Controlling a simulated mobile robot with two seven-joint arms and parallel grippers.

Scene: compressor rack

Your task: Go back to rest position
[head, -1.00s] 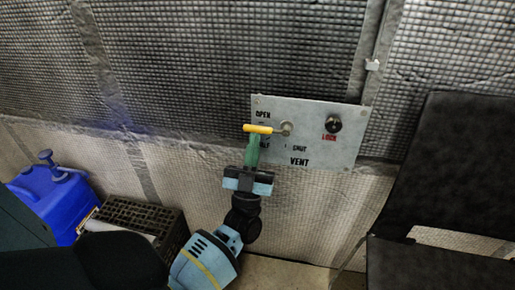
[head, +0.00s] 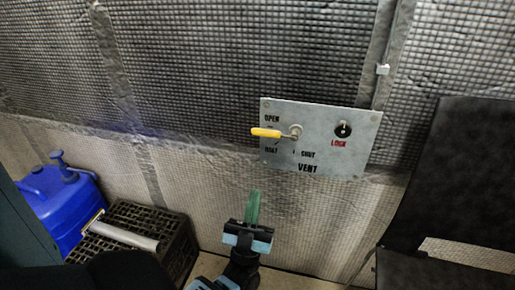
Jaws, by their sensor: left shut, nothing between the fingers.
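The grey vent panel (head: 320,115) is on the wall, with labels OPEN, HALF, SHUT, VENT and LOCK. Its yellow-handled lever (head: 266,133) points left from its pivot, between the OPEN and HALF labels. A dark lock knob (head: 342,130) sits at the panel's right. My left gripper (head: 254,193) is below the panel, apart from the lever, with its green fingers pointing up. The fingers are together and empty. My right gripper is not in view.
A blue jug (head: 62,205) and a dark crate (head: 150,222) with a pale cylinder (head: 124,236) across it stand at the lower left. A black chair (head: 450,180) is at the right. The wall between is clear.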

